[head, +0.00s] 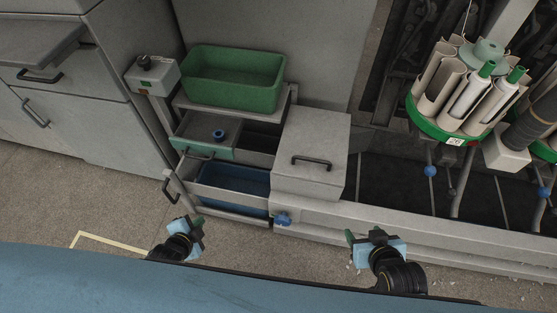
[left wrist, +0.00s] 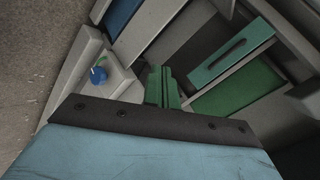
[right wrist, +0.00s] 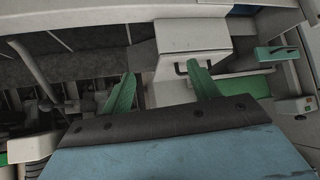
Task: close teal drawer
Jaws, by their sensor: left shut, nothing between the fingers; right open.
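The teal drawer (head: 203,150) stands pulled out under the green bin, with a dark handle on its teal front and a small blue-topped object (head: 218,134) inside. Its front also shows in the left wrist view (left wrist: 231,62) and the right wrist view (right wrist: 277,53). My left gripper (head: 196,229) is in front of and below the drawers, apart from them. Its green fingers (left wrist: 163,87) are shut together and empty. My right gripper (head: 364,236) is further right, in front of the machine's pale rail, open and empty.
A blue-lined drawer (head: 233,182) stands open below the teal one. A grey box with a handle (head: 311,155) adjoins them on the right. The green bin (head: 233,80) sits above. A blue knob (head: 283,219) is on the rail. Open floor lies at left.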

